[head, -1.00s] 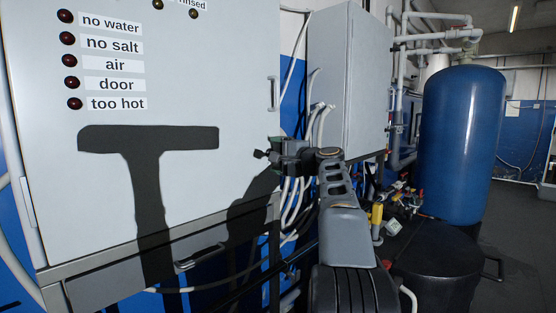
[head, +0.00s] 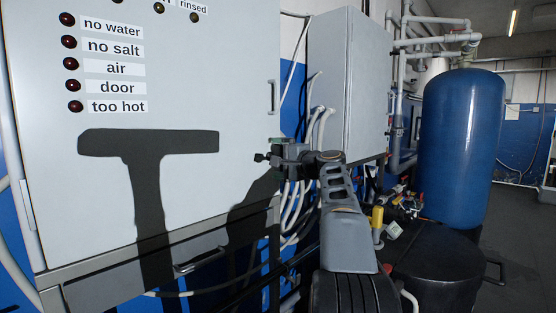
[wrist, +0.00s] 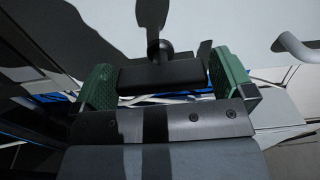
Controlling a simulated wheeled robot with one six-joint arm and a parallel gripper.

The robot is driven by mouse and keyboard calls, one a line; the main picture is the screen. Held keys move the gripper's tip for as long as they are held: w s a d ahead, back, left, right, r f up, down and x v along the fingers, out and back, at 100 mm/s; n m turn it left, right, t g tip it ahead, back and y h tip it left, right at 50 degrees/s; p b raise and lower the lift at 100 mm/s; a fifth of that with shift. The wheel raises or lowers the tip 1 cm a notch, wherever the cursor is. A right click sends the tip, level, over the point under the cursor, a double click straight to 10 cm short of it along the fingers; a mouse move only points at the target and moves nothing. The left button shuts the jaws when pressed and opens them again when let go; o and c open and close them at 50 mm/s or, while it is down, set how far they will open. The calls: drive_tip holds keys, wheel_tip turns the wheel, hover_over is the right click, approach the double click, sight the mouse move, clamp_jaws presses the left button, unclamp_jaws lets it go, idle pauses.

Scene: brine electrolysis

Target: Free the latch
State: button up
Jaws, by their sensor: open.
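My gripper (head: 277,152) is at the right edge of the grey cabinet door (head: 200,100), below its bar handle (head: 273,96). In the wrist view my gripper (wrist: 163,64) is open, with a green pad on each side. A black block-like handle on a round stem, seemingly the latch (wrist: 163,77), lies between the pads. A gap shows at the right pad; contact at the left cannot be told. In the head view the small dark part just left of my gripper seems to be the same latch (head: 261,157); the gripper hides the rest.
A second grey cabinet (head: 345,85) stands to the right, with white hoses (head: 320,125) hanging below it. A blue tank (head: 463,140) and a black vessel (head: 435,265) stand further right. A grey drawer-like panel (head: 150,275) with a handle lies under the door. The door front is clear.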

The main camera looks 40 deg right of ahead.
drive_tip(key=s+d+b, duration=0.1)
drive_tip(key=s+d, duration=0.1)
drive_tip(key=s, duration=1.1)
drive_tip(key=shift+s+d+b, duration=0.15)
drive_tip(key=shift+d+b, duration=0.05)
drive_tip(key=shift+b, duration=0.2)
drive_tip(key=shift+d, duration=0.1)
wheel_tip(320, 180, down, 14)
drive_tip(key=g+h+p, duration=0.1)
drive_tip(key=g+h, duration=0.2)
drive_tip(key=g, duration=0.2)
drive_tip(key=s+a+f+n+g+p, duration=0.2)
drive_tip(key=a+f+n+g+p, duration=0.25)
drive_tip(key=a+f, duration=0.35)
drive_tip(key=s+a+n+g+p, duration=0.1)
drive_tip(key=s+a+n+p, duration=0.2)
drive_tip(key=a, duration=0.4)
drive_tip(key=s+a+n+g+p, duration=0.2)
drive_tip(key=s+a+n+p, duration=0.1)
drive_tip(key=a, duration=0.4)
drive_tip(key=s+a+f+n+g+p, duration=0.1)
drive_tip(key=s+a+n+p, duration=0.2)
drive_tip(key=a, duration=0.4)
drive_tip(key=shift+s+a+n+g+p, duration=0.35)
drive_tip(key=shift+s+n, duration=0.1)
drive_tip(key=shift+n, duration=0.8)
